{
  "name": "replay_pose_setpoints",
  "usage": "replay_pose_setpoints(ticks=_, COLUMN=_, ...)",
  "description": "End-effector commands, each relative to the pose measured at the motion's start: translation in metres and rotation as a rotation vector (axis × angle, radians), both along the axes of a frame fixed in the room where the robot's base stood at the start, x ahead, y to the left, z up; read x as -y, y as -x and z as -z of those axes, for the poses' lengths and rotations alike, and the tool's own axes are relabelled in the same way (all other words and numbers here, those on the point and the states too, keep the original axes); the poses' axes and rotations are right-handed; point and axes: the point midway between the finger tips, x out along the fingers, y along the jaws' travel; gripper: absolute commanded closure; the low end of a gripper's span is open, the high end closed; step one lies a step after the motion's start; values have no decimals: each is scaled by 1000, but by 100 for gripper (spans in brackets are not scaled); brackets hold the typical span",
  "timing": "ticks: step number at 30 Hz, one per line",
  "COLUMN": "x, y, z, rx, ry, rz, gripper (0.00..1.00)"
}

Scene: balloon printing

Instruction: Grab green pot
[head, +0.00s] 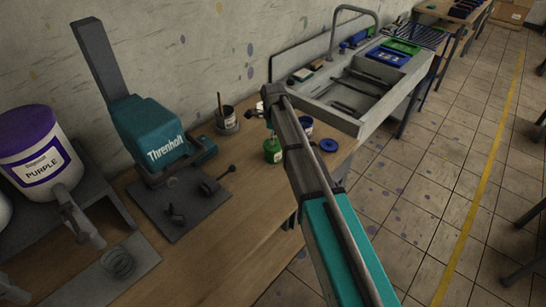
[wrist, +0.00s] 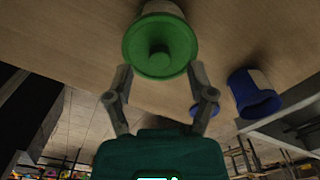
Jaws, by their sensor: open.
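The green pot (head: 272,152) stands on the wooden workbench (head: 235,200), left of my arm in the head view. In the wrist view the green pot (wrist: 160,45) shows its round green lid with a knob, at the top middle. My gripper (wrist: 158,72) is open there, with one finger on each side of the lid's lower edge. I cannot tell whether the fingers touch it. In the head view my arm hides most of the gripper.
A blue-lidded pot (wrist: 254,92) stands right of the green pot, and a blue lid (head: 328,145) shows beside my arm. A grey sink unit (head: 335,118) is behind. The teal Threnhall machine (head: 155,135) and a purple-lidded bucket (head: 38,155) stand left.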

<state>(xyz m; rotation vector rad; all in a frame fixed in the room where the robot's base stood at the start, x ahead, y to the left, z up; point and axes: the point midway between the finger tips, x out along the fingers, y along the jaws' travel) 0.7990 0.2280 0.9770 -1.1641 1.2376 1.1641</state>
Motion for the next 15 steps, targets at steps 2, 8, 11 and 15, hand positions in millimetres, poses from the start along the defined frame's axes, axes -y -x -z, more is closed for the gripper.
replay_pose_setpoints(ticks=2, x=0, y=0, z=9, rx=0, ry=0, rz=0, gripper=29)
replay_pose_setpoints(ticks=8, x=0, y=0, z=15, rx=1, ry=-1, rz=0, gripper=29)
replay_pose_setpoints(ticks=11, x=0, y=0, z=15, rx=1, ry=-1, rz=0, gripper=29)
replay_pose_setpoints(ticks=15, x=0, y=0, z=14, rx=1, ry=-1, rz=0, gripper=29)
